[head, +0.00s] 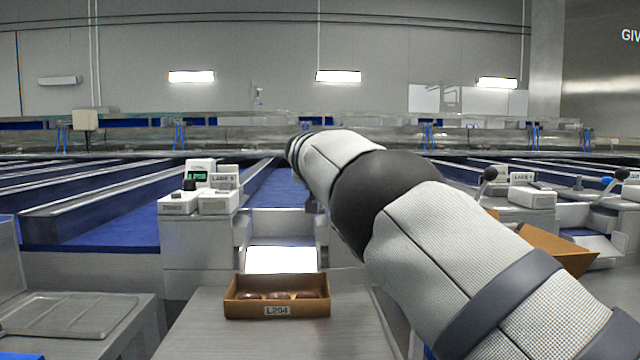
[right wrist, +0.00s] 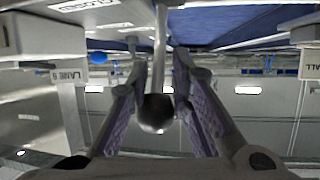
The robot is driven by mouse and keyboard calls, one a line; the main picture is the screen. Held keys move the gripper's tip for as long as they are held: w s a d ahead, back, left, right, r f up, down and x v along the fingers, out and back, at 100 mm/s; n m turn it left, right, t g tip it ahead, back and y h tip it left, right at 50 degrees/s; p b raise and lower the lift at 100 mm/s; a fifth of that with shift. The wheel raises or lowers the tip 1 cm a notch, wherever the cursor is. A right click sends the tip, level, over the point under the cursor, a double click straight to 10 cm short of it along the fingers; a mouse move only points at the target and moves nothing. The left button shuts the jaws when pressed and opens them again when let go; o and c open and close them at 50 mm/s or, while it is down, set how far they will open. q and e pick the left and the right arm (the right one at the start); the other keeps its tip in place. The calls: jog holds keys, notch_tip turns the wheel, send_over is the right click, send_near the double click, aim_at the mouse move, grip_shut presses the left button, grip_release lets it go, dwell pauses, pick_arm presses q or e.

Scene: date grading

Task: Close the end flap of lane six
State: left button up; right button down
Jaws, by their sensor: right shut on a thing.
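In the right wrist view, which looks upside down, my right gripper (right wrist: 160,78) has its purple-padded fingers on either side of a lever (right wrist: 160,45) with a dark round knob (right wrist: 157,113). It is shut on this lever. In the head view my right arm reaches forward from the lower right and hides the gripper and lever. A bright sloping plate (head: 281,260), seemingly the end flap, lies between grey side walls at the lane end, left of my arm. A lane sign (head: 224,181) stands beside it; its number is too small to read surely. My left gripper is out of view.
A brown box (head: 247,311) labelled L204 holds several dates on the bench below the plate. White units (head: 178,203) stand left of it. Another lane end with a black-knobbed lever (head: 489,174) and a tilted brown box (head: 562,252) is at the right. A metal tray (head: 70,315) lies left.

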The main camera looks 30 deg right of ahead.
jog(key=shift+s+d+r, duration=0.2)
jog(key=shift+d, duration=0.2)
jog(key=c, duration=1.7)
grip_release()
jog(key=o, duration=0.4)
jog(key=shift+s+d, duration=0.15)
jog(key=shift+s, duration=0.1)
jog(key=shift+w+a, duration=0.15)
jog(key=shift+a, duration=0.2)
jog(key=v, duration=1.1)
jog(key=shift+s+a+r, duration=0.15)
jog(key=shift+s, duration=0.2)
